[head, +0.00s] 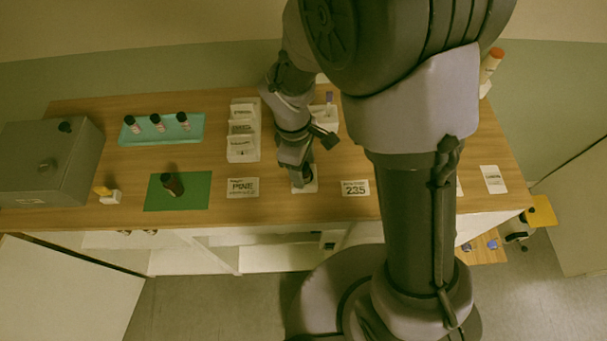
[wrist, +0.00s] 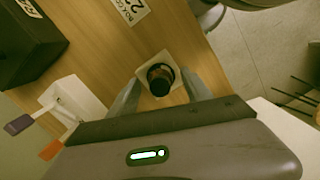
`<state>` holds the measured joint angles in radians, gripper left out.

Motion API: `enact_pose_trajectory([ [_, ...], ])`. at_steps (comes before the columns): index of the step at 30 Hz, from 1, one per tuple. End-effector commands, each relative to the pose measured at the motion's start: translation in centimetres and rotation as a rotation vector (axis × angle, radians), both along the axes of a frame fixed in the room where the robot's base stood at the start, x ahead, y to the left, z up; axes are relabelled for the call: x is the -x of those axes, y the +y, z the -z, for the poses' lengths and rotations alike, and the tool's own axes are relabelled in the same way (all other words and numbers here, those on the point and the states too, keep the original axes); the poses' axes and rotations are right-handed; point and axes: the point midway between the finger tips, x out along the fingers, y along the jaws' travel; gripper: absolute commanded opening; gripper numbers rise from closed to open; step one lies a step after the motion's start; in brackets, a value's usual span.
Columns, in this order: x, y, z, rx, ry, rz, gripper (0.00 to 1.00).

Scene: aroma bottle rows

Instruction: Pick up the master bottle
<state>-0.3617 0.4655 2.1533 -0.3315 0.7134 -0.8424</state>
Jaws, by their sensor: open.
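A dark bottle (wrist: 160,78) with a black top stands upright on a white square pad (wrist: 150,98) in the wrist view, seen from above. It sits between the two fingers of my open gripper (wrist: 163,88); I cannot tell whether either finger touches it. In the head view my gripper (head: 302,178) points down over the small white pad (head: 304,187) near the table's front edge, and hides most of the bottle there. Another dark amber bottle (head: 172,184) is on a green mat (head: 196,196) to the left. No label names either as the master bottle.
Several small bottles sit on a teal tray (head: 140,137) at back left, beside a grey box (head: 45,175). Cards reading PINE (head: 242,187) and 235 (head: 355,188) flank the pad on the wooden table (head: 270,190).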

Motion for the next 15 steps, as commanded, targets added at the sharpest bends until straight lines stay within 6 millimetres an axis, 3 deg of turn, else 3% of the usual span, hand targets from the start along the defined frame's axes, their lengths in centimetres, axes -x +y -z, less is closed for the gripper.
enact_pose_trajectory([
  [6, 0.01, -0.04, 0.14, 0.000, 0.000, 0.000, 0.58],
  [15, 0.00, -0.04, 0.11, 0.000, 0.000, 0.000, 0.01],
])
